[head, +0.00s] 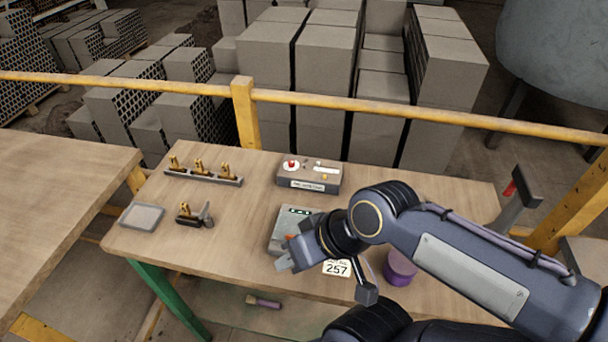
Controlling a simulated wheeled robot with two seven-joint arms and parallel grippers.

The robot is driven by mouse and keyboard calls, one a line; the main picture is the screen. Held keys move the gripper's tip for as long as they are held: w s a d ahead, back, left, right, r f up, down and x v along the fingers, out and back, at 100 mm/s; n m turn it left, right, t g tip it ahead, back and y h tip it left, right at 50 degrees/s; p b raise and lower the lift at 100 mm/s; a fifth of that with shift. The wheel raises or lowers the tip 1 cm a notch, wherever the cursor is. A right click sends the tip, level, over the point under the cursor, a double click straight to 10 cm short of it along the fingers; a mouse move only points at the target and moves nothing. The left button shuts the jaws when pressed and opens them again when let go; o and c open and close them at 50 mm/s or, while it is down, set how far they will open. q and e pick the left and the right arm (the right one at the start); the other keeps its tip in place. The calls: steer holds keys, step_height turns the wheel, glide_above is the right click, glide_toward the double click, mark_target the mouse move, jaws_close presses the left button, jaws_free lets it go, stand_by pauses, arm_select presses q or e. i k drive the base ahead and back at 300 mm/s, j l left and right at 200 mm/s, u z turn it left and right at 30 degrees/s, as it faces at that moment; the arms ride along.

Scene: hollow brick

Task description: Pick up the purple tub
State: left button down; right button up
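The purple tub (400,268) stands on the wooden table, near its front edge and right of the middle. My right forearm covers part of its right side. My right gripper (284,262) reaches in from the right, over the front of a grey box-shaped device, clearly left of the tub and apart from it. The fingers are small and seen at an angle, so I cannot tell whether they are open or shut. I see nothing held in them. My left gripper is not in view.
A yellow railing (330,103) runs behind.

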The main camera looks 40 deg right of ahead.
mark_target(398, 271)
steer(key=z, duration=2.4)
steer(key=j+u, duration=0.5)
steer(key=j, duration=0.15)
